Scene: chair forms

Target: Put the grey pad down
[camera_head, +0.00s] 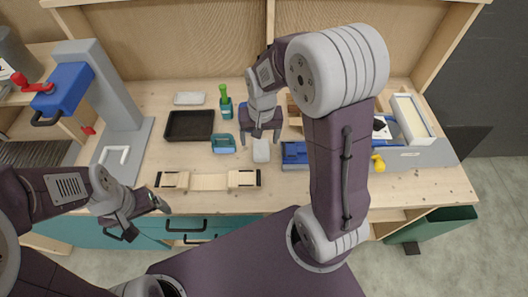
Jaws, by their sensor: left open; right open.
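A small light grey pad (261,152) lies on the wooden workbench (290,190), near its middle. My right gripper (261,137) is open just behind and above the pad, its fingers pointing down; the pad appears to rest on the bench, though exact contact is hard to tell. Another pale grey flat piece (189,98) lies further back on the bench, at left. My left gripper (150,208) is open and empty at the bench's front left edge, away from the pad.
A black tray (190,125), a teal block (223,143) and a green-handled tool in a cup (226,100) stand left of the pad. A wooden form (208,181) lies in front. A blue-grey press (92,85) stands at far left.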

